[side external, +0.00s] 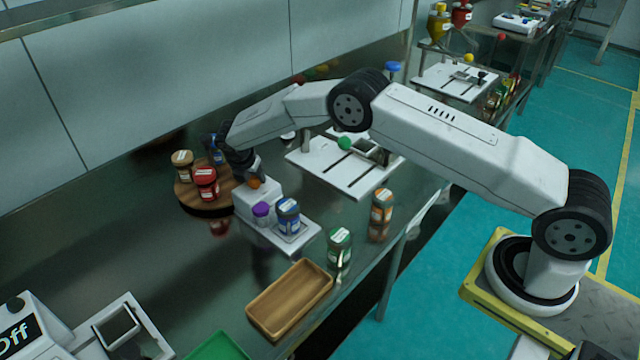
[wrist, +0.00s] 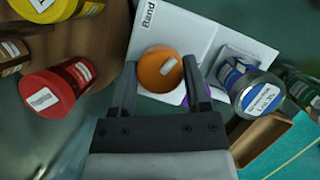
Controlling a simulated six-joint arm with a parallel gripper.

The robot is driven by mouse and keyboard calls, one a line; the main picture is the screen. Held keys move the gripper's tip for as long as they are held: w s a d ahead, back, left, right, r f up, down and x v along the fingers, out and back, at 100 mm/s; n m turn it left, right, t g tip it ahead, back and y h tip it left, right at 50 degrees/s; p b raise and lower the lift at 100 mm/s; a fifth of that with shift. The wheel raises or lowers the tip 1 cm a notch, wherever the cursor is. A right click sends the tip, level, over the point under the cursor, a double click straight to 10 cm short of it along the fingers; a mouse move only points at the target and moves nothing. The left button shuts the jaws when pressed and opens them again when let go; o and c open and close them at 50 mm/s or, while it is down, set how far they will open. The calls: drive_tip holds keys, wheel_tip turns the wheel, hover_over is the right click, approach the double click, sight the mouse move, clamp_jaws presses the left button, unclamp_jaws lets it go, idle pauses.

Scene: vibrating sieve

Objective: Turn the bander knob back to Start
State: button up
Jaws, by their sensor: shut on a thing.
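The bander (side external: 262,196) is a white machine with a flat plate at its front. It also shows in the wrist view (wrist: 185,28), with a label reading "Band". Its round orange knob (wrist: 158,70) has a pale mark on top and sits between my fingers. My gripper (wrist: 160,66) is closed around the knob from both sides, pointing down at it. In the side view the orange knob (side external: 254,183) shows just under my gripper (side external: 249,172). A blue-labelled jar (side external: 288,214) stands on the bander's plate, and it also shows in the wrist view (wrist: 258,93).
A round wooden stand (side external: 187,198) holds red, tan and blue containers to the left. A green-lidded jar (side external: 339,245), an orange-lidded jar (side external: 381,208) and a wooden tray (side external: 290,299) are nearer the table's front edge.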

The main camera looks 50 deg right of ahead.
drive_tip(key=m+g, duration=0.1)
drive_tip(key=m, duration=0.3)
drive_tip(key=shift+w+m+g, duration=0.1)
drive_tip(key=shift+m+g, duration=0.7)
drive_tip(key=shift+m, duration=0.6)
drive_tip(key=o, duration=1.3)
drive_tip(key=shift+a+r, duration=0.1)
drive_tip(key=shift+v, duration=3.8)
